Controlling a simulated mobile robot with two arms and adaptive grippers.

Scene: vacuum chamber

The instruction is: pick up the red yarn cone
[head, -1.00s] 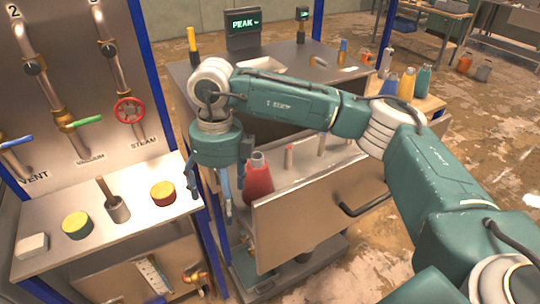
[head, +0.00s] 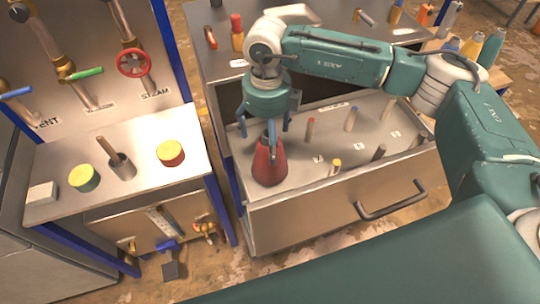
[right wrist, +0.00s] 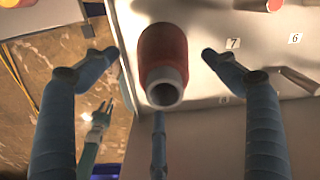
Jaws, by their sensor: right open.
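The red yarn cone (head: 269,166) stands in the left end of the open drawer (head: 345,190), its narrow grey top upward. My right gripper (head: 262,140) points down over it, with blue fingers spread around the cone's upper part. In the right wrist view the cone (right wrist: 163,60) lies between the open fingertips (right wrist: 158,62), with gaps on both sides. A third finger shows below the cone's grey end. I cannot tell whether any finger touches it.
Several upright pegs, such as one with a red top (head: 310,130), stand in the drawer beside numbered labels. The drawer's handle (head: 392,202) sticks out in front.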

